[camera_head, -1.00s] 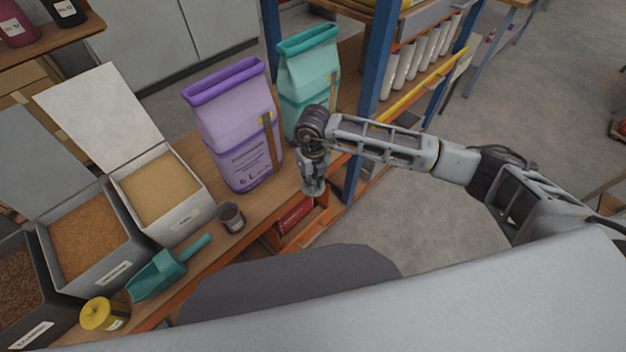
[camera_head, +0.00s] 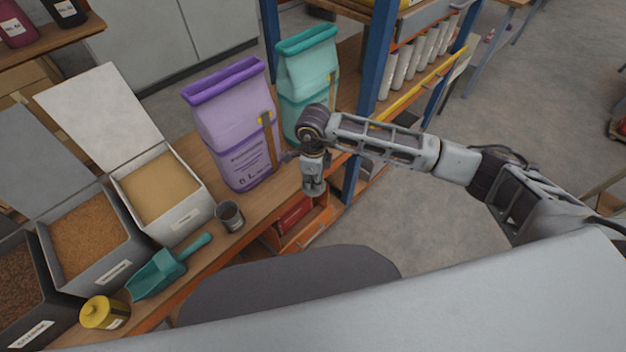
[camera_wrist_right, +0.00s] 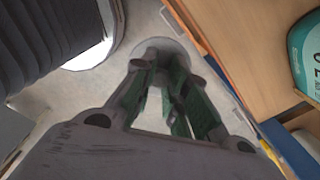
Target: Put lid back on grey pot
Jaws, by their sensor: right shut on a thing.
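The grey pot (camera_head: 230,217) stands upright and open on the wooden bench, in front of the purple sack. My right gripper (camera_head: 313,182) hangs pointing down to the right of the pot, over the bench's front edge and the red-fronted drawer. It is shut on a pale grey round lid (camera_head: 314,193), held apart from the pot. In the right wrist view the lid (camera_wrist_right: 184,47) shows as a light disc beyond the fingertips (camera_wrist_right: 165,62). My left gripper is not in view.
A purple sack (camera_head: 232,130) and a teal sack (camera_head: 308,75) stand behind the gripper. Left of the pot are a teal scoop (camera_head: 160,273), open grain bins (camera_head: 180,222) and a yellow canister (camera_head: 98,313). A blue rack post (camera_head: 376,60) rises to the right.

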